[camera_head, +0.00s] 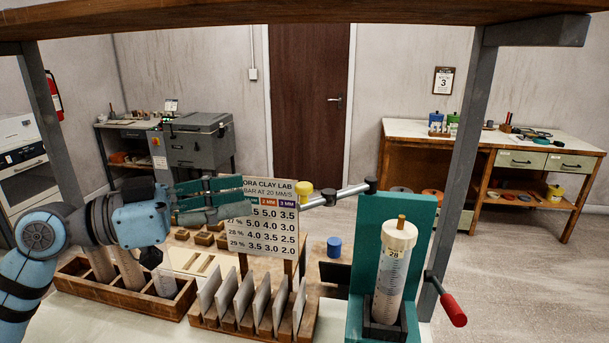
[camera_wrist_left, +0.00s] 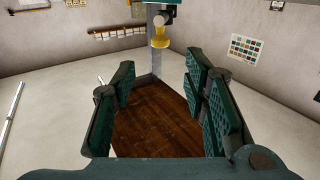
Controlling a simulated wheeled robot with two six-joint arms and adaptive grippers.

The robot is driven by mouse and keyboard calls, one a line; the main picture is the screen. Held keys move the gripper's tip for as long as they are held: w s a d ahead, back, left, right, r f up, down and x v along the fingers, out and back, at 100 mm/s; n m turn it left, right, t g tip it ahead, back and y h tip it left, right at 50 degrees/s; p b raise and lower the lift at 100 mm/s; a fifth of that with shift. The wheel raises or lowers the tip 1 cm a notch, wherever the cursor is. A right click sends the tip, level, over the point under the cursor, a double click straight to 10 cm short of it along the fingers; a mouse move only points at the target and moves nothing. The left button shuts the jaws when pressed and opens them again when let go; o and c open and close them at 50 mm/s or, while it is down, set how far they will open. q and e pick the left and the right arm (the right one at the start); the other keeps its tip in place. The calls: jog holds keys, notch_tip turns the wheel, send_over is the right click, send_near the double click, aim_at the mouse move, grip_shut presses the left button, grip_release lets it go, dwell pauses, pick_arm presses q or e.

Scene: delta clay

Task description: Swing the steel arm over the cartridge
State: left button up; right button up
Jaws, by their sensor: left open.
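The steel arm (camera_head: 345,194) is a silver rod with dark joints that sticks out to the left from the top of the green stand (camera_head: 420,215). A yellow knob (camera_head: 303,194) sits at its free end. The cartridge (camera_head: 391,270), a clear tube with a pale cap marked 28, stands upright in the stand, and the rod lies to its left, not over it. My left gripper (camera_head: 238,193) is open and empty, left of the knob and apart from it. In the left wrist view the yellow knob (camera_wrist_left: 160,38) appears ahead, beyond the open fingers. My right gripper is not in view.
A sign with numbers (camera_head: 262,222) stands just below and behind my left gripper. A red-handled crank (camera_head: 453,310) juts right from the stand.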

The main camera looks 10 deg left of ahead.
aim_at(304, 184)
pick_arm(q)
jog(key=p+x, duration=0.1)
jog(key=x, duration=0.4)
jog(key=p+x, duration=0.2)
jog(key=x, duration=0.4)
jog(key=shift+r, duration=0.25)
jog(key=shift+w+d+f+p, duration=0.1)
jog(key=shift+w+d+p, duration=0.05)
jog(key=shift+d+p, duration=0.15)
jog(key=shift+a, duration=0.1)
jog(key=shift+c, duration=0.9)
grip_shut()
